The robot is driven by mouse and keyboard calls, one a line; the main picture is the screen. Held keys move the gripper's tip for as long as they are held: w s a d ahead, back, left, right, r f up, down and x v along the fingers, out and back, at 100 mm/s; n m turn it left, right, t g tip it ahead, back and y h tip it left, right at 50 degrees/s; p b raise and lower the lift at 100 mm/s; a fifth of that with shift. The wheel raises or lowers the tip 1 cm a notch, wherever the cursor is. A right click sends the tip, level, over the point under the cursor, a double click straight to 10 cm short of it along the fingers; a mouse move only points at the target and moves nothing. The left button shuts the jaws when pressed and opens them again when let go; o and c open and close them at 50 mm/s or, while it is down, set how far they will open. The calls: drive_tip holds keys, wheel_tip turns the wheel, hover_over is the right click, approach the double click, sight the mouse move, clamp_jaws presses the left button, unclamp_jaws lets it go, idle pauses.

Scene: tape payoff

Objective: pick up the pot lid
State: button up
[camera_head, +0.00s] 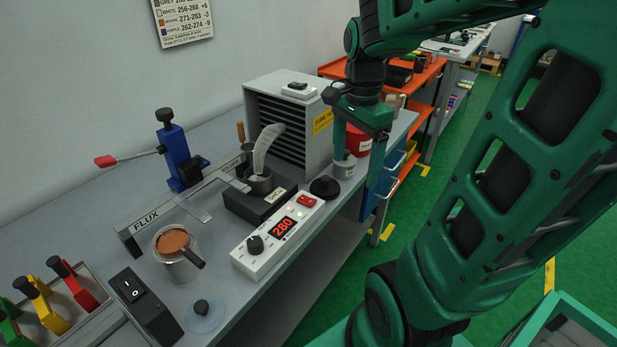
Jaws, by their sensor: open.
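Two lid-like things lie on the grey bench, and I cannot tell for certain which is the pot lid. A dark round lid with a knob (325,187) lies right of the smoking solder pot (260,183). A pale, see-through disc with a black knob (204,313) lies near the bench's front edge, below the flux pot (179,266) with brown contents. My gripper (355,183) points down with its fingers apart and empty, right of the dark lid at the bench's right side. Its left fingertip is hard to make out before the small grey can (345,166).
A control box reading 280 (275,240) stands below the dark lid. A vented grey fume unit (288,125) stands behind it. A red can (358,140) is behind my gripper. A blue stand with a red-handled lever (176,150) and a switch box (145,305) are farther left.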

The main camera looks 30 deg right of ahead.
sight(325, 177)
drive_tip(key=w+m, duration=0.9)
drive_tip(key=f, duration=1)
drive_tip(key=shift+w+a+f, duration=0.15)
drive_tip(key=shift+a+f, duration=0.2)
drive_tip(key=shift+f, duration=0.05)
drive_tip(key=c, duration=1.2)
